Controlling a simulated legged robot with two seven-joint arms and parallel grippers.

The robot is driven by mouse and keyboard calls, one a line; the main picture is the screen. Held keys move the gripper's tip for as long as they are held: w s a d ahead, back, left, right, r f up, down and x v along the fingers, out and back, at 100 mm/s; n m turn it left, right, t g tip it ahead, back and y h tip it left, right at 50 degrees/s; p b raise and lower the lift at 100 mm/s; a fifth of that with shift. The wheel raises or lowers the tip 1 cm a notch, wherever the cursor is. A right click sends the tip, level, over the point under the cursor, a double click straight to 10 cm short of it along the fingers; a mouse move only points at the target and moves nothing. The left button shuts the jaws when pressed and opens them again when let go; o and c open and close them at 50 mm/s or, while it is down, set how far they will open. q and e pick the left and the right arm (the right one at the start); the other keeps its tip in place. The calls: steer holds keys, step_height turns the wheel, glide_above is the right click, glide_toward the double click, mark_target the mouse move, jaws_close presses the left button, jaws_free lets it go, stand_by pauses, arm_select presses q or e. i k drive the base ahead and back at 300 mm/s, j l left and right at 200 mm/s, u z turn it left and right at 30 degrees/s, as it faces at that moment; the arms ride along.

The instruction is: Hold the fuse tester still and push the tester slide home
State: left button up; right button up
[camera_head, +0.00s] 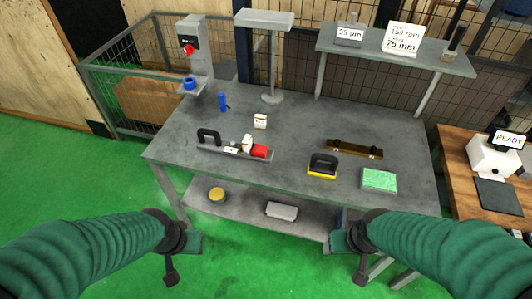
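What looks like the fuse tester (232,150) lies on the left half of the grey workbench, near its front edge. It is a long low bar with a black arched handle (209,136) at its left end. A red block (260,151), perhaps the tester slide, is at its right end, with a white block (247,143) beside it. I cannot tell how far in the slide sits. My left gripper (183,257) and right gripper (352,258) hang in front of the bench, apart from the tester. Neither visibly holds anything; their finger gaps are unclear.
A lamp-like stand (271,60) and a raised shelf (390,52) stand behind.

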mark_target(260, 151)
steer(key=i+j+z, duration=0.1)
steer(key=j, duration=0.25)
steer(key=i+j+z, duration=0.15)
steer(key=i+j, duration=0.15)
steer(key=i+j+z, duration=0.1)
steer(key=j, duration=0.35)
steer(key=i, duration=0.1)
